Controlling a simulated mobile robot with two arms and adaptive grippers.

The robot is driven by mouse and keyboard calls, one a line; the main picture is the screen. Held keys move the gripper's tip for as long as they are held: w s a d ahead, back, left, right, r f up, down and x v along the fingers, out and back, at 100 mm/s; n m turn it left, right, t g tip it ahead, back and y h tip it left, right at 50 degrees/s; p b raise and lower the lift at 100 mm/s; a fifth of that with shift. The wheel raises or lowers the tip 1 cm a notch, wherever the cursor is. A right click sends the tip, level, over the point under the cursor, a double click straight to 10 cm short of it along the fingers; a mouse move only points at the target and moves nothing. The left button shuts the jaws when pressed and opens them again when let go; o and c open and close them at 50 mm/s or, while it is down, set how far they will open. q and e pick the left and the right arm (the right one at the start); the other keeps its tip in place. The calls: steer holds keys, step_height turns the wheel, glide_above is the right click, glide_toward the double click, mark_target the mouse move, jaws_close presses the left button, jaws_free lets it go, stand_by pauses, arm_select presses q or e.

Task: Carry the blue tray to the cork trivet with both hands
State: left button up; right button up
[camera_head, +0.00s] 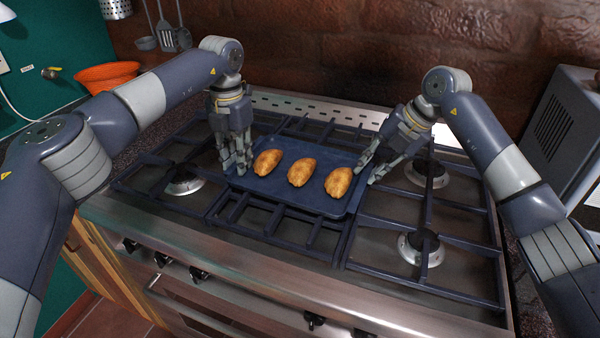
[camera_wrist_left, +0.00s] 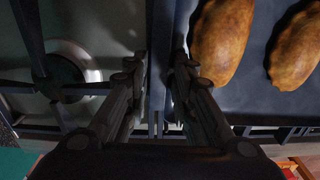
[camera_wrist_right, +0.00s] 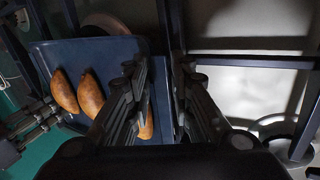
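The blue tray (camera_head: 290,201) carries three golden-brown pastries (camera_head: 301,172) and is over the middle grate of the stove; I cannot tell whether it touches the grate. My left gripper (camera_head: 237,168) is at its left edge. In the left wrist view its fingers (camera_wrist_left: 160,62) close in on both sides of the tray's rim. My right gripper (camera_head: 368,172) is at the right edge. In the right wrist view its fingers (camera_wrist_right: 165,72) are on either side of the rim.
Burners (camera_head: 423,247) and raised grates (camera_head: 455,243) surround the tray. A grey appliance (camera_head: 562,125) stands at the right, an orange bowl (camera_head: 106,76) at the back left. Utensils (camera_head: 165,36) hang on the brick wall. Control knobs (camera_head: 199,273) line the stove's front.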

arm_select(q)
jaws_close()
arm_select(e)
jaws_close()
arm_select(q)
steer(key=shift+r, duration=0.15)
arm_select(e)
steer(key=shift+w+r, duration=0.1)
steer(key=shift+r, duration=0.05)
